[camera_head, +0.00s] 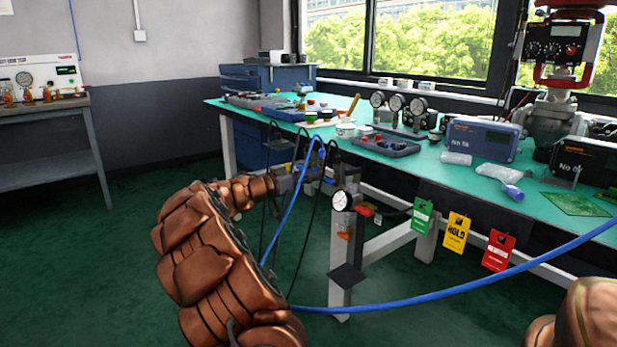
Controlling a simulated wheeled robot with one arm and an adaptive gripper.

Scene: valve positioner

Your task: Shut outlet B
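A round white gauge (341,201) sits at the table's front edge, near the white table leg. A small red handle (364,210) is just right of it, and a small orange part (344,236) is below it. I cannot read any label that marks outlet B or tell a valve's position. My brown arm reaches from the bottom toward the table's front edge. My gripper (284,183) is at its far end, left of the gauge, small and partly hidden among hoses and grey fittings. Its fingers and any contact are unclear.
A blue hose (420,300) runs low across the front, and another loops up beside my arm. Green, yellow and red tags (456,232) hang from the table edge. The green-topped table (450,178) holds gauges, trays and blue boxes. Open floor lies at left.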

